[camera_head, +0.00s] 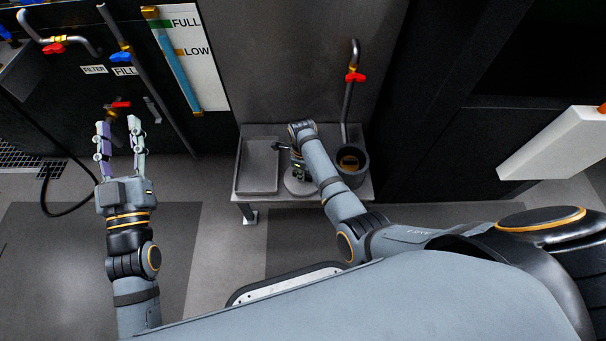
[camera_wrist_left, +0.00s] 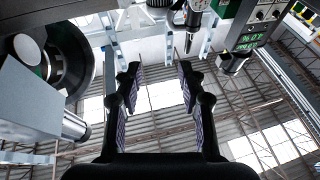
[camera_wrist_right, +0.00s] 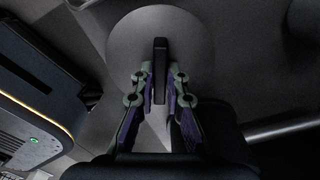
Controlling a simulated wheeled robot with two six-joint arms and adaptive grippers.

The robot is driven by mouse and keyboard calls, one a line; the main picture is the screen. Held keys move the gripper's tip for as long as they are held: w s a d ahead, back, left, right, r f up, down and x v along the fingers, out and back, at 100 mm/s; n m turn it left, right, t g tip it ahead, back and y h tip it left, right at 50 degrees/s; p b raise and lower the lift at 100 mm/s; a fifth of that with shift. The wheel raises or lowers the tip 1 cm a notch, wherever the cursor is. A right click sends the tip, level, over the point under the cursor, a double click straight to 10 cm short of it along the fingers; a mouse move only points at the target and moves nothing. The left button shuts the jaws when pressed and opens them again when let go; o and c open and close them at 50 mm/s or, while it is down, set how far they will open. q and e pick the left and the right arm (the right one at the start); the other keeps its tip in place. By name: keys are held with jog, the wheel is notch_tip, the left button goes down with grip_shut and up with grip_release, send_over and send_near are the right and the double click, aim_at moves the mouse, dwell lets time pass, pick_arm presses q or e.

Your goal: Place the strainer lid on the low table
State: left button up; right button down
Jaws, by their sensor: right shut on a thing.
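The strainer lid (camera_head: 299,187) is a round grey disc with a dark upright handle, seen in the right wrist view (camera_wrist_right: 193,45). My right gripper (camera_wrist_right: 160,82) is shut on its handle. In the head view the lid is over the low table (camera_head: 246,197), between a tray and a dark pot; I cannot tell whether it touches the top. My right gripper (camera_head: 297,168) is partly hidden by its arm there. My left gripper (camera_head: 120,128) is open and empty, away to the left; its spread fingers also show in the left wrist view (camera_wrist_left: 158,75).
A shallow grey tray (camera_head: 258,166) is on the table's left part, and an open dark pot (camera_head: 352,165) on its right part. A pipe with a red valve (camera_head: 354,76) rises behind the pot. A white panel (camera_head: 555,143) juts out at the right.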

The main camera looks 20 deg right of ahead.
pick_arm(q)
notch_tip(320, 180, up, 6)
jog(key=s+t, duration=0.2)
jog(key=shift+d+f+m+t+h, duration=0.15)
jog(key=shift+m+t+h, duration=0.15)
jog(key=shift+t, duration=0.1)
pick_arm(e)
jog(key=shift+f, duration=0.25)
pick_arm(q)
jog(key=shift+s+b, duration=0.15)
jog(key=shift+b, duration=0.15)
pick_arm(e)
jog(key=shift+f, duration=0.1)
jog(key=c, duration=1.4)
grip_release()
